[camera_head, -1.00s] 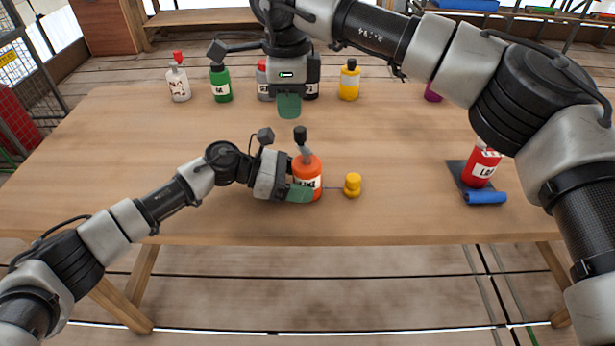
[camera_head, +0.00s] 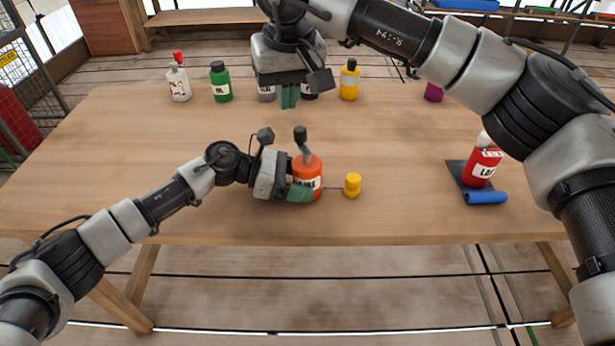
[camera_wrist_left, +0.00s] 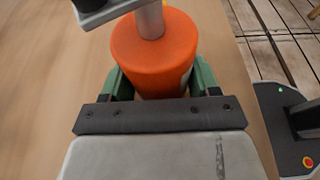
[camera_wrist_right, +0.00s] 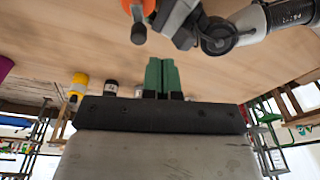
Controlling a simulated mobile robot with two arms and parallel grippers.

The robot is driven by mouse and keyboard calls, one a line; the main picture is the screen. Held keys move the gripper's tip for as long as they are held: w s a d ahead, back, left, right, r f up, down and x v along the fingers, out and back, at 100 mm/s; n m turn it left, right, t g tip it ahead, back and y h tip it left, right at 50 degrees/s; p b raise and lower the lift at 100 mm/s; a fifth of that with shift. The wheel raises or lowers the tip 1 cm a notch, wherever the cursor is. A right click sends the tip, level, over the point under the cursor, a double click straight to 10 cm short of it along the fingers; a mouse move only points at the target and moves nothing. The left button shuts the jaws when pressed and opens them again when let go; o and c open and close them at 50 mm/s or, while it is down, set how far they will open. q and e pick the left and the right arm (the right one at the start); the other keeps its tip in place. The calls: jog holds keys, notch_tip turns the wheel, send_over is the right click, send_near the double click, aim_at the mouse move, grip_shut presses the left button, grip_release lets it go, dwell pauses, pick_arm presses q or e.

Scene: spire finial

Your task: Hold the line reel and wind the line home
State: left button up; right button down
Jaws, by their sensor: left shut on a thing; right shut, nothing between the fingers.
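The orange line reel (camera_head: 312,170) stands upright on the table, with a grey crank arm and a dark knob (camera_head: 300,133) on top. My left gripper (camera_head: 300,192) is shut around the reel's body; its green fingers flank the orange body (camera_wrist_left: 155,55) in the left wrist view. A thin line runs from the reel to a small yellow piece (camera_head: 353,185) on the table to its right. My right gripper (camera_head: 288,96) is shut and empty, raised above the far part of the table, away from the crank. Its green fingers (camera_wrist_right: 162,75) touch each other in the right wrist view.
Along the back stand a white bottle with a red top (camera_head: 179,82), a green bottle (camera_head: 220,84), a yellow bottle (camera_head: 349,80) and a purple item (camera_head: 433,92). At right, a red bottle (camera_head: 482,164) stands on a dark mat beside a blue roll (camera_head: 486,198). The table's middle is clear.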

aim_at(295, 131)
notch_tip(295, 131, down, 6)
jog(key=n, duration=0.2)
jog(key=shift+f, duration=0.2)
dwell(0.4)
jog(key=shift+f, duration=0.15)
dwell(1.8)
notch_tip(295, 131, down, 3)
jog(key=shift+r, duration=0.15)
dwell(0.6)
jog(key=shift+w+d, duration=0.1)
jog(key=shift+w+d, duration=0.25)
jog(key=shift+w, duration=0.25)
jog(key=shift+w+d, duration=0.15)
jog(key=shift+w, duration=0.55)
dwell(0.9)
jog(key=shift+s+a, duration=0.25)
